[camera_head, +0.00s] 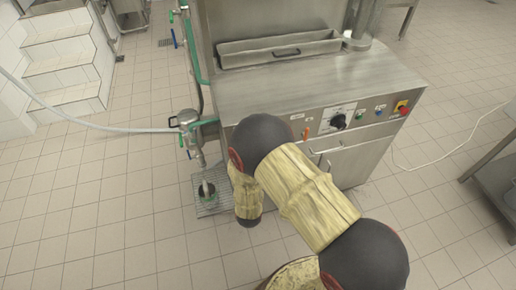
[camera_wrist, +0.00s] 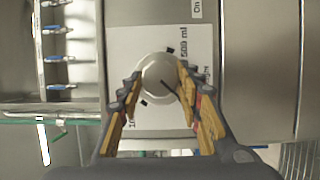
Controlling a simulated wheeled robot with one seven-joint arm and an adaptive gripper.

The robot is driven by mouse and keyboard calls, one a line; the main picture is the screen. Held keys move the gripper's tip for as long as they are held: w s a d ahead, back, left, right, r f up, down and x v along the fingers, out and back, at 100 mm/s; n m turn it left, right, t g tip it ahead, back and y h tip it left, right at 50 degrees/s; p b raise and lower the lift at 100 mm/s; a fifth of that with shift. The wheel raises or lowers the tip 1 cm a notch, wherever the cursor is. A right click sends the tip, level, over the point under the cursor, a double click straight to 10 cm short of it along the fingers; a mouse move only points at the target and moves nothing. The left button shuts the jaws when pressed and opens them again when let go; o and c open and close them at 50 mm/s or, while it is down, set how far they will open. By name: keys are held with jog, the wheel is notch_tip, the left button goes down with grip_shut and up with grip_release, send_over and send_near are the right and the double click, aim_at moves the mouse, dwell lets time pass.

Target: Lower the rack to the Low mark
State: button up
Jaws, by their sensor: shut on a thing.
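In the wrist view my gripper (camera_wrist: 160,73) is shut on a round, pale knob (camera_wrist: 153,88), with one finger on each side of it. The knob has a thin dark line on its face and sits on a white scale plate (camera_wrist: 150,42) marked "500 ml", with black tick marks around it. I cannot make out a Low mark, and I cannot tell for sure which part is the rack.
In the head view the steel machine (camera_head: 300,84) has a front panel with a black dial (camera_head: 338,121) and a red button (camera_head: 403,110). A pipe with a valve (camera_head: 188,118) stands at its left above a floor grate (camera_head: 211,204). Tiled floor (camera_head: 90,215) is clear at lower left.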

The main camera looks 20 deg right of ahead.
dwell(0.4)
jog(key=o, duration=1)
jog(key=shift+o, duration=0.8)
jog(key=v, duration=1.2)
jog(key=shift+f, duration=0.1)
